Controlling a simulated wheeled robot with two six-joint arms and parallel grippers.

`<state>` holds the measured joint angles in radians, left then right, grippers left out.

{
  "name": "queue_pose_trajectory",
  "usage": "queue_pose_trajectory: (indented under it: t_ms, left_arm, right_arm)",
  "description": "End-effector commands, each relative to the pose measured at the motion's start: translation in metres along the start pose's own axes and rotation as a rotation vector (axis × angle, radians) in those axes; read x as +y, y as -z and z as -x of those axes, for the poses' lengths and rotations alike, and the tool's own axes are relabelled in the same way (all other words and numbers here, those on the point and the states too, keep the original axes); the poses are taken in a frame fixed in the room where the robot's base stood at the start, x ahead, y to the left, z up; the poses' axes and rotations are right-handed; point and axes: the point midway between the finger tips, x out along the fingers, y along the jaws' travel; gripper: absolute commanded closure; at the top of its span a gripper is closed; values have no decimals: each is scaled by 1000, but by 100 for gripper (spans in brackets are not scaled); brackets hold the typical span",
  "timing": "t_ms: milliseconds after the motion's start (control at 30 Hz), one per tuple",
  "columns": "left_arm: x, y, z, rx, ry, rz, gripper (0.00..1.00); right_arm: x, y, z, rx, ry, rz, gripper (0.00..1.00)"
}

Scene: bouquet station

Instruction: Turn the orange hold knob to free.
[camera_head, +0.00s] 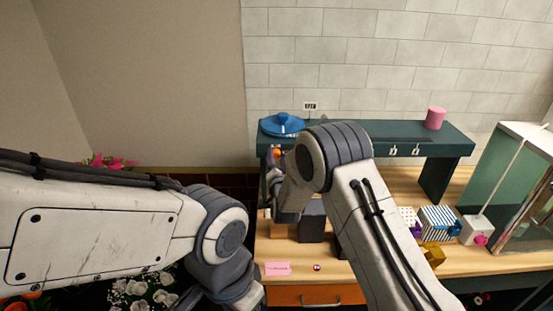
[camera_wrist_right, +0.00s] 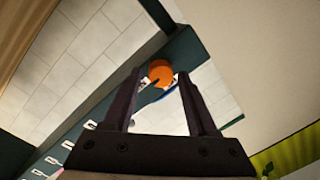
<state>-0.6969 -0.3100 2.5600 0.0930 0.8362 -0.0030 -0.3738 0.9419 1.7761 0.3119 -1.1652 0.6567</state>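The orange hold knob (camera_head: 277,152) shows as a small orange spot at the left end of the dark green shelf, below the blue lid. In the right wrist view the knob (camera_wrist_right: 160,70) is round and lies between the tips of my right gripper (camera_wrist_right: 159,76). Its two dark fingers are apart, with visible space between them. I cannot tell whether they touch the knob. In the head view my right gripper (camera_head: 273,160) is partly hidden by its own wrist. My left arm ends at the bottom left, and its fingers are not visible. The knob's setting is too small to read.
A blue lid-like dish (camera_head: 283,123) and a pink cylinder (camera_head: 435,118) stand on the green shelf (camera_head: 375,133). Patterned boxes (camera_head: 438,219) and a glass-sided case (camera_head: 510,170) are at the right. A pink card (camera_head: 278,268) lies on the wooden counter's front. Flowers (camera_head: 140,292) are at the lower left.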

Motion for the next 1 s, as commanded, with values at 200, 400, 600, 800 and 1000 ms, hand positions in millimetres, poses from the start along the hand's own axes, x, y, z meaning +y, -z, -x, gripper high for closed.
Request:
queue_pose_trajectory:
  t_ms: [200,400,600,800,1000]
  left_arm:
    - [0,0,0,0,0,0,50]
    - [0,0,-3,0,0,1,50]
    - [-1,-1,-15,0,0,2,50]
    - [-2,-2,-35,0,0,5,50]
    - [-4,-3,-53,0,0,6,50]
  right_arm:
    - [0,0,0,0,0,0,100]
    - [0,0,0,-1,-1,16,100]
    - [1,-2,0,-4,-5,93,100]
    - [2,-2,0,-12,-14,241,100]
    - [0,-2,0,-25,-25,428,100]
